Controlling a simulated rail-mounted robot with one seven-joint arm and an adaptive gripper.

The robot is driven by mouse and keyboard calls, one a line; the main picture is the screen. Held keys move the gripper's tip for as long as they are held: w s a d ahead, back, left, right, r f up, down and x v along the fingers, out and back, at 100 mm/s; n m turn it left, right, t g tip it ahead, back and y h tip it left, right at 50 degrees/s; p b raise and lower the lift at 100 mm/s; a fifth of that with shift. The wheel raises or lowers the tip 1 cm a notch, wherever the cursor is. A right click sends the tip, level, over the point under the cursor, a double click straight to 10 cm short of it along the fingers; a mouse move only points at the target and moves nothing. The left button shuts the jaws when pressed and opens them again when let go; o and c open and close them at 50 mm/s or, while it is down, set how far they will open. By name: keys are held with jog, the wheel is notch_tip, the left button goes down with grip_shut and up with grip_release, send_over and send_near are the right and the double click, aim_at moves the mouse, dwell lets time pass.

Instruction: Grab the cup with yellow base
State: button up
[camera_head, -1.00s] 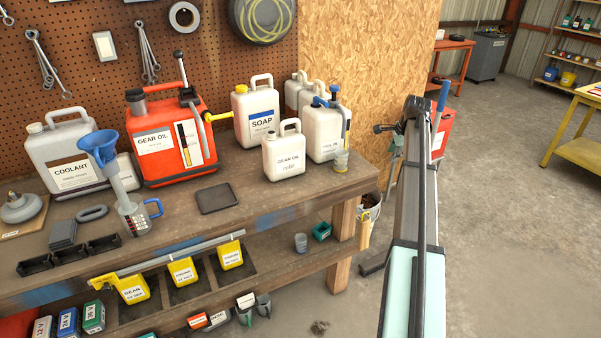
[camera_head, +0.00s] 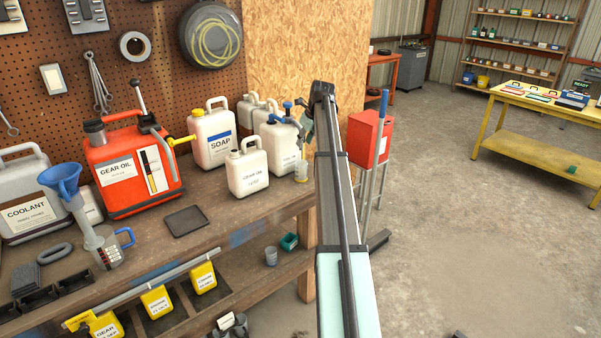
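A small clear cup with a yellowish base (camera_head: 301,173) stands upright at the right end of the workbench, beside the white jugs and below a blue-topped pump. My arm reaches up the middle of the picture, and its far end is just right of the cup in the picture. A dark and greenish part (camera_head: 307,122) shows at the left of the arm's far end, above the cup. It may be my gripper, but its fingers cannot be made out. I see no contact with the cup.
The white gear oil jug (camera_head: 247,172) stands left of the cup, with the soap jug (camera_head: 213,140) behind. A red container (camera_head: 369,137) on a stand is right of my arm. A grey tray (camera_head: 187,221) lies on the workbench (camera_head: 225,212). Open floor lies at right.

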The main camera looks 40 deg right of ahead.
jog(key=p, duration=0.2)
send_near(298, 162)
jog(key=s+a+f, duration=0.2)
jog(key=a, duration=0.1)
jog(key=shift+w+d+p+x, duration=0.15)
jog(key=shift+p+x, duration=0.25)
jog(key=shift+x, duration=0.95)
jog(key=shift+w+d+p+x, duration=0.1)
jog(key=shift+p+x, duration=0.3)
jog(key=shift+x, duration=0.95)
jog(key=shift+r, duration=0.1)
jog(key=shift+c, duration=0.3)
grip_shut()
